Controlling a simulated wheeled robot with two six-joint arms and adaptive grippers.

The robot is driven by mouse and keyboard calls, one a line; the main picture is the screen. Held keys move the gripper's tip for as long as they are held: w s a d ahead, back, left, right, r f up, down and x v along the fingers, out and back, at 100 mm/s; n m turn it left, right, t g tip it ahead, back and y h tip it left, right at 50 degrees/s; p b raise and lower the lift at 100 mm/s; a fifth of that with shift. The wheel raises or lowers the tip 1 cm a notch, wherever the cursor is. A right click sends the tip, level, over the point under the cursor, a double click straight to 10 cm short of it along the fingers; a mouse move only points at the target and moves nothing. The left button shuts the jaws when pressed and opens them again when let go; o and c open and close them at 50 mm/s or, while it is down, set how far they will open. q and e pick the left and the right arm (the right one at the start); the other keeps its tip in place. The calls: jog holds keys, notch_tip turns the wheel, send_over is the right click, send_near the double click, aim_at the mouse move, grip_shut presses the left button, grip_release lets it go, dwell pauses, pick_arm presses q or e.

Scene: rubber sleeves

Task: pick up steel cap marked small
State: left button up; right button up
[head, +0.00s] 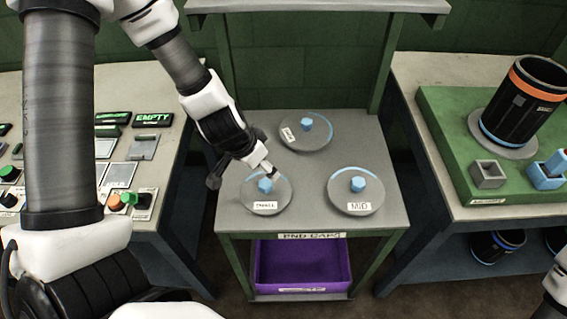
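Three round grey steel caps with blue knobs lie on the grey stand. The front-left cap (250,191) has a white label that seems to read "SMALL", though the print is hard to read. The front-right cap (370,197) is labelled "MID". The back cap (322,137) has a tilted label I cannot read. My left gripper (271,172) reaches down from the upper left, just above and behind the front-left cap's blue knob. Its fingers are too small and overlapped to show whether they are open. My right gripper is out of view.
A purple bin (303,263) sits on the shelf under the stand. At right, a green board (447,133) holds a black cylinder with an orange band (528,100) and small square blocks. At left, a bench (170,175) carries buttons and an "EMPTY" sign (153,120).

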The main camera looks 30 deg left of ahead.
aim_at(265, 184)
pick_arm(q)
jog(key=s+f+b, duration=0.2)
jog(key=f+b, duration=0.1)
jog(key=s+f+b, duration=0.1)
jog(key=shift+d+f, duration=0.15)
jog(key=shift+d, duration=0.25)
jog(key=w+f, duration=0.1)
jog(key=w+f+b, duration=0.1)
jog(key=shift+w+d+f, duration=0.1)
jog(key=shift+w, duration=0.45)
jog(key=shift+s+r, duration=0.2)
jog(key=shift+s, duration=0.05)
jog(key=shift+s+r, duration=0.15)
jog(key=shift+s, duration=0.1)
jog(key=c, duration=1)
jog(key=shift+w, duration=0.1)
grip_shut()
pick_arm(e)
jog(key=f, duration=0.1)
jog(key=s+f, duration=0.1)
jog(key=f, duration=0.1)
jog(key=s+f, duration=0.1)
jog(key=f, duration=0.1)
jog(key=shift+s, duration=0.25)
